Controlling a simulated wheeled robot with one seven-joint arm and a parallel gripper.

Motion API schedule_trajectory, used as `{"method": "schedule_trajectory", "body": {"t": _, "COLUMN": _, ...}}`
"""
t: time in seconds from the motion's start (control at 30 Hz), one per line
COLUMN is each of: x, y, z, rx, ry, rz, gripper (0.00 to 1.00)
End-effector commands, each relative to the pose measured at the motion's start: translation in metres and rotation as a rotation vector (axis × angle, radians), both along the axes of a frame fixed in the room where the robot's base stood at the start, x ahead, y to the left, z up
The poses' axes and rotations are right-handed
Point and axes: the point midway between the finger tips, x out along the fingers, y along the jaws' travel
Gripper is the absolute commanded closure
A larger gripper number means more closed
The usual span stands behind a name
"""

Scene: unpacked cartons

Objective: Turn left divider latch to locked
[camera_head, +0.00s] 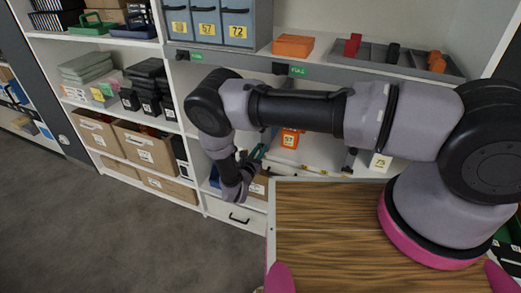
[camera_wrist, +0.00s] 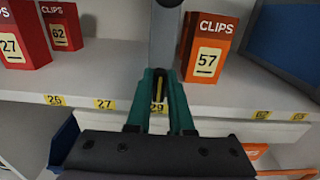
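My gripper (camera_wrist: 158,82) has two green fingers in the wrist view. They stand a narrow gap apart, in front of the shelf edge. A thin yellow strip and the label 29 (camera_wrist: 157,108) show in the gap. I cannot tell whether the strip is the latch, and no latch position can be read. A grey upright divider (camera_wrist: 165,40) rises just beyond the fingertips, beside an orange CLIPS box. In the head view my gripper (camera_head: 256,156) reaches low into the shelf, partly hidden by my arm. Another upright divider (camera_head: 349,160) stands farther right there.
The orange CLIPS box 57 (camera_wrist: 207,48) stands close right of the divider. Red CLIPS boxes 27 (camera_wrist: 22,42) and 62 (camera_wrist: 61,28) stand left. A blue bin (camera_wrist: 285,40) is at right. In the head view, a shelf (camera_head: 330,62) overhangs this bay and a wooden tabletop (camera_head: 325,225) is in front.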

Motion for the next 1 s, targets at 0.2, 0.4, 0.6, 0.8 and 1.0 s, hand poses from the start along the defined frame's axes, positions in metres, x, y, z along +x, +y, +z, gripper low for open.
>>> {"method": "schedule_trajectory", "body": {"t": 0.2, "x": -0.0004, "y": -0.0001, "z": 0.0000, "rx": 0.012, "ry": -0.004, "rz": 0.000, "gripper": 1.00}}
{"method": "schedule_trajectory", "body": {"t": 0.4, "x": -0.0004, "y": -0.0007, "z": 0.0001, "rx": 0.077, "ry": -0.028, "rz": 0.001, "gripper": 1.00}}
{"method": "schedule_trajectory", "body": {"t": 0.6, "x": -0.0011, "y": -0.0017, "z": 0.0002, "rx": 0.211, "ry": -0.078, "rz": 0.001, "gripper": 1.00}}
{"method": "schedule_trajectory", "body": {"t": 0.8, "x": -0.0016, "y": -0.0033, "z": -0.0004, "rx": 0.387, "ry": -0.141, "rz": 0.002, "gripper": 1.00}}
{"method": "schedule_trajectory", "body": {"t": 1.0, "x": -0.0025, "y": -0.0055, "z": -0.0018, "rx": 0.566, "ry": -0.206, "rz": 0.002, "gripper": 1.00}}
